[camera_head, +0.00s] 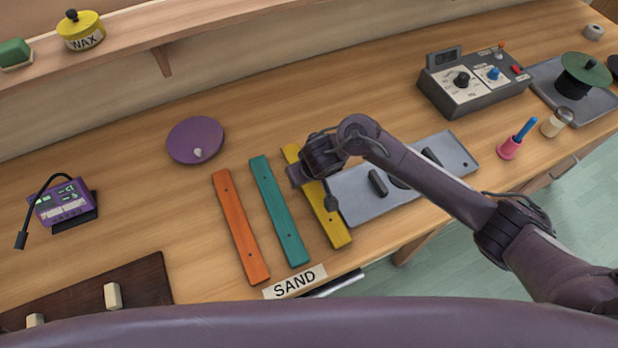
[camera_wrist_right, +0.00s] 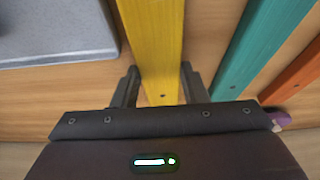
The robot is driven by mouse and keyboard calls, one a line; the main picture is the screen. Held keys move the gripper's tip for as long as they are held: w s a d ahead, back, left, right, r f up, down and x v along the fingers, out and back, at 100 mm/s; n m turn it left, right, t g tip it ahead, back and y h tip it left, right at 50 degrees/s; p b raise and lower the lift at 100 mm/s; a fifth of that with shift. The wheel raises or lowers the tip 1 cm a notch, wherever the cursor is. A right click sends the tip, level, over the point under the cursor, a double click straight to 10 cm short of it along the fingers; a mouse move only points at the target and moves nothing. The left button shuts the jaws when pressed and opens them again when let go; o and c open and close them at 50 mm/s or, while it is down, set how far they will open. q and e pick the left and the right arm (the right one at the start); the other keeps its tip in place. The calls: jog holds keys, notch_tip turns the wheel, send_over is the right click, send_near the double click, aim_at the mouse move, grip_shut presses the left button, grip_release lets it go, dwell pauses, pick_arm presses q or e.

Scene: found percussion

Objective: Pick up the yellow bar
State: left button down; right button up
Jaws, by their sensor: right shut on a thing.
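The yellow bar (camera_head: 333,224) lies lengthwise beside the teal bar (camera_head: 280,212), at the right end of a row with the orange bar (camera_head: 240,228). My right gripper (camera_head: 305,178) reaches over its far part and is shut on it. In the right wrist view the yellow bar (camera_wrist_right: 152,40) runs between the two fingers of the gripper (camera_wrist_right: 160,90), one on each side. The gripper covers part of the bar in the head view. I cannot tell whether the bar is clear of the bench. My left gripper is out of view.
A grey metal plate (camera_head: 355,207) with dark handles lies right of the yellow bar, very close. A SAND label (camera_head: 294,282) sits at the near bench edge. A purple disc (camera_head: 195,140) lies behind left. A control box (camera_head: 473,82) stands at the back right.

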notch_tip(320, 180, up, 19)
jog(key=p, duration=0.8)
jog(key=shift+a+r, duration=0.15)
jog(key=shift+r, duration=0.05)
jog(key=shift+w+r, duration=0.1)
